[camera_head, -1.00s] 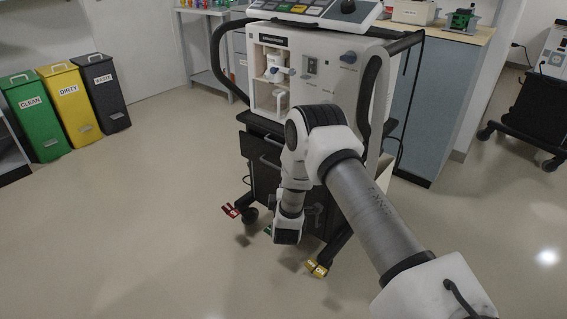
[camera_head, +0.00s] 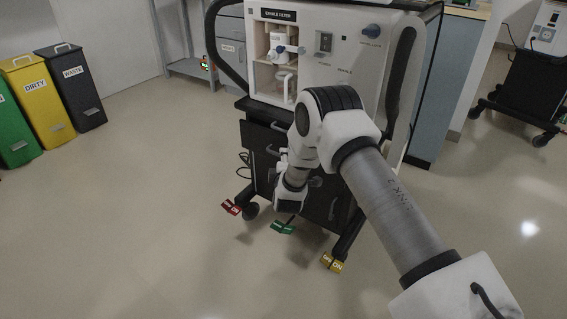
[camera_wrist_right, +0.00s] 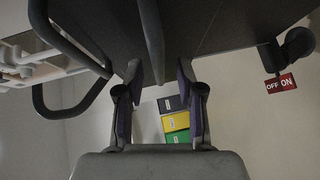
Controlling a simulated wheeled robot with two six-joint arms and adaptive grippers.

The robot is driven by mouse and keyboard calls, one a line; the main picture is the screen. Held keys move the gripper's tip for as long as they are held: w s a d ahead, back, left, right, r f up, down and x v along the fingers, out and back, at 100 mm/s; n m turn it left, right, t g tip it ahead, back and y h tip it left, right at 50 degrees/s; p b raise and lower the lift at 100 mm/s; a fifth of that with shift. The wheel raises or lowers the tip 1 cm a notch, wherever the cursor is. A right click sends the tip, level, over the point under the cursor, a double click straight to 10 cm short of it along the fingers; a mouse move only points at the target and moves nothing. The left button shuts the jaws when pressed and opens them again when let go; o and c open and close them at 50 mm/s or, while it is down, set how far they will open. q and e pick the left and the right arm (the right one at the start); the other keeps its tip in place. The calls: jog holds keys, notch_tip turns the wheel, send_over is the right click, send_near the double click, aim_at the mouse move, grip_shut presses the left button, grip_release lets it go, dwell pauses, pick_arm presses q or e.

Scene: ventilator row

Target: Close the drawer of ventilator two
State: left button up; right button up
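The ventilator (camera_head: 350,48) is a white unit on a black wheeled cart (camera_head: 258,180) in the middle of the head view. The cart's front has dark drawers with bar handles, such as the upper handle (camera_head: 277,126). My arm covers part of the front, and I cannot tell how far any drawer stands out. My right gripper (camera_wrist_right: 160,92) is open, its two fingers apart with nothing between them. In the wrist view it is just beside the cart's dark panels (camera_wrist_right: 215,25) and a dark bar (camera_wrist_right: 151,40); I cannot tell if it touches. My left gripper is not in view.
Red (camera_head: 231,206), green (camera_head: 283,227) and yellow (camera_head: 332,262) pedals or tags lie at the cart's feet. Green, yellow (camera_head: 40,100) and dark (camera_head: 72,88) bins stand left. A grey-blue cabinet (camera_head: 428,105) is behind right. The floor on the left is clear.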

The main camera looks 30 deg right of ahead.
jog(key=shift+w+d, duration=0.25)
jog(key=shift+w, duration=0.15)
grip_shut()
jog(key=shift+w+d+p, duration=0.1)
jog(key=shift+w+d, duration=0.15)
jog(key=shift+d, duration=0.35)
jog(key=shift+w+d+p, duration=0.1)
jog(key=shift+w+d, duration=0.1)
jog(key=shift+d, duration=0.45)
jog(key=shift+w+d+p, duration=0.1)
jog(key=shift+w+d, duration=0.15)
jog(key=shift+d, duration=0.35)
jog(key=shift+c, duration=1.5)
grip_release()
jog(key=o, duration=0.3)
jog(key=shift+d, duration=0.1)
